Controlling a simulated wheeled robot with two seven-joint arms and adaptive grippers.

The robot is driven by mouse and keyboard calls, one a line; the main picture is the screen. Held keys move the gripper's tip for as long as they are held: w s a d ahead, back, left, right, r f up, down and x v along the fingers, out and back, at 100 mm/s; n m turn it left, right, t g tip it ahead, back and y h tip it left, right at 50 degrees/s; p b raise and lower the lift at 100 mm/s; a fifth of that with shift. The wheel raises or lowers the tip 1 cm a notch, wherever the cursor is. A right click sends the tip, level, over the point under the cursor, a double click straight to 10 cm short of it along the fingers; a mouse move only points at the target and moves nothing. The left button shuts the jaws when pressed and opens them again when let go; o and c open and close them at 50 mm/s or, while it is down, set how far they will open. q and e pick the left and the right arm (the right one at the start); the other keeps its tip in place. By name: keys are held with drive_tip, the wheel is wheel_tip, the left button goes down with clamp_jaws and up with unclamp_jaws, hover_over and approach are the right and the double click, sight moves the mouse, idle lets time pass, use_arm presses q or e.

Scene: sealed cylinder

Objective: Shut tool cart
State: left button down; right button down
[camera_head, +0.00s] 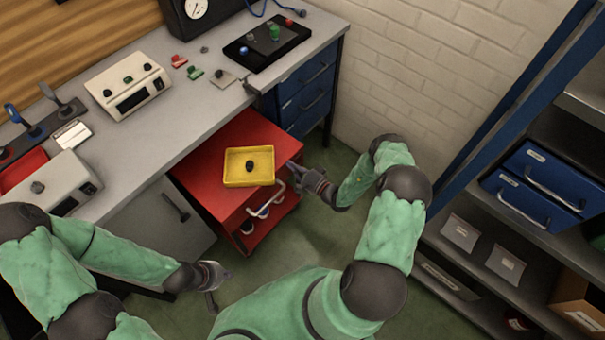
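The red tool cart (206,160) stands partly beneath the workbench, its red top showing. A yellow tray (236,181) with a small dark object in it sits on the cart top. My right gripper (292,178) is at the cart's right edge, close to the handle's upper end. I cannot tell whether it touches the cart or how far its fingers are apart. My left gripper (221,288) is open and empty, below the cart in the picture and apart from it.
The grey workbench (190,120) runs along the left, with instruments and small parts on it. Blue drawers (305,98) stand beneath its far end. A shelf rack with blue bins (540,185) stands at right. Green floor is clear in front of the cart.

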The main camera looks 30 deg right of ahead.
sight(257, 138)
drive_tip(key=b+x, duration=0.5)
drive_tip(key=x, duration=1.2)
drive_tip(key=shift+w+a+f+b, duration=0.15)
drive_tip(key=shift+w+b, duration=0.05)
drive_tip(key=shift+b, duration=0.15)
drive_tip(key=shift+w+a, duration=0.15)
drive_tip(key=shift+w, duration=0.45)
drive_tip(key=shift+w+r+b, duration=0.15)
drive_tip(key=shift+r+b, duration=0.1)
drive_tip(key=shift+b, duration=0.05)
drive_tip(key=shift+r, duration=0.1)
